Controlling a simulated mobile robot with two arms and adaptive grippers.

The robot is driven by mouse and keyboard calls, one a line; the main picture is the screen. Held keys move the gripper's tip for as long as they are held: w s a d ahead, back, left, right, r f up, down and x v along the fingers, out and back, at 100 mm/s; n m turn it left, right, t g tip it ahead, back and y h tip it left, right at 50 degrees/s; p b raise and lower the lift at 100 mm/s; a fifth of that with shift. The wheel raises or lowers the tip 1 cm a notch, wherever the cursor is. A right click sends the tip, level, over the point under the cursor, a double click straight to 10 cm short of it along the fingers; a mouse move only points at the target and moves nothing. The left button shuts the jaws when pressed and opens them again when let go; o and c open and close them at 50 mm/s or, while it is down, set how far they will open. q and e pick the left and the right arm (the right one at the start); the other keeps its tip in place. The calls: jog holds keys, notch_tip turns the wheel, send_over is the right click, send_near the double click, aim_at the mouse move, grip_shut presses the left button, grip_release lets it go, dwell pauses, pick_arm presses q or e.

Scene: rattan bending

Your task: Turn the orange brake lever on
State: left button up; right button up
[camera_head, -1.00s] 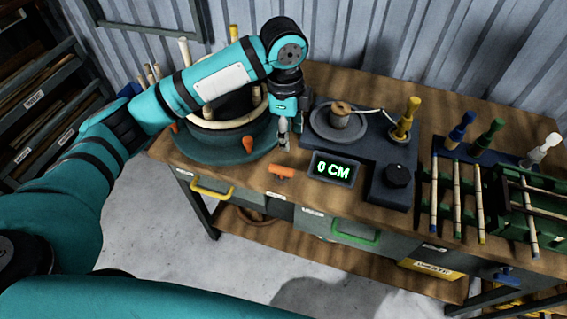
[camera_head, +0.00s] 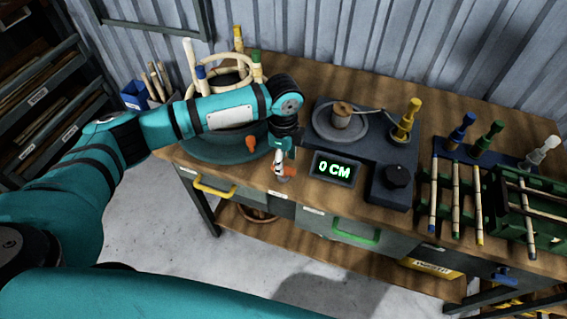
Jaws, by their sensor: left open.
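The orange brake lever (camera_head: 290,170) sits near the front edge of the workbench, left of the display that reads 0 CM (camera_head: 335,169). My left gripper (camera_head: 283,172) points down right at the lever, open, and covers much of it. I cannot tell whether its fingers touch the lever. Another orange knob (camera_head: 251,144) stands on the front of the round teal base (camera_head: 210,149), just left of the gripper. My right gripper is not in view.
Behind my arm, a rattan ring (camera_head: 232,60) and colored pegs rise from the round base. A dark machine with a cord spool (camera_head: 341,117) and black knob (camera_head: 397,176) stands right. Further right are colored-handled tools and a green rack (camera_head: 545,215) with sticks.

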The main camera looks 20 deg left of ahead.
pick_arm(q)
jog(key=shift+f, duration=1.55)
grip_shut()
